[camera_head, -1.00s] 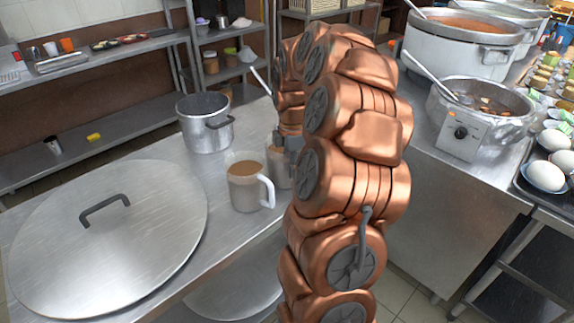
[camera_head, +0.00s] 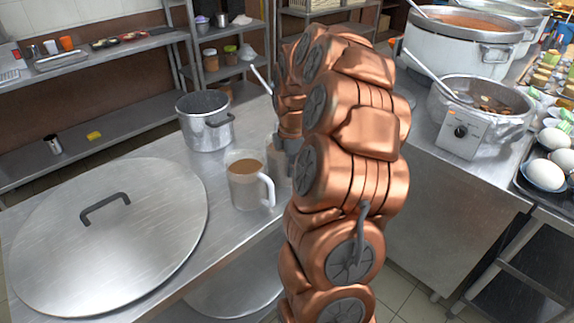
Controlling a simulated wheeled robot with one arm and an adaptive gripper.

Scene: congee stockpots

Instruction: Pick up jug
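A clear jug (camera_head: 243,190) with a white handle on its right side stands upright on the steel table. It holds brown liquid. Behind it and to the right, a second greyish container (camera_head: 276,166) is mostly hidden by my arm. My gripper (camera_head: 287,148) shows only as a small dark grey part at the edge of my copper arm, close to this second container. The fingers are hidden, so I cannot tell whether they touch anything. The jug with the white handle appears apart from my gripper.
A steel pot (camera_head: 205,128) stands behind the jug. A large round lid (camera_head: 105,235) covers the table's left part. A ladle-like utensil (camera_head: 262,80) sticks up left of my arm. Cookers (camera_head: 470,125) and bowls of eggs (camera_head: 545,174) are at right.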

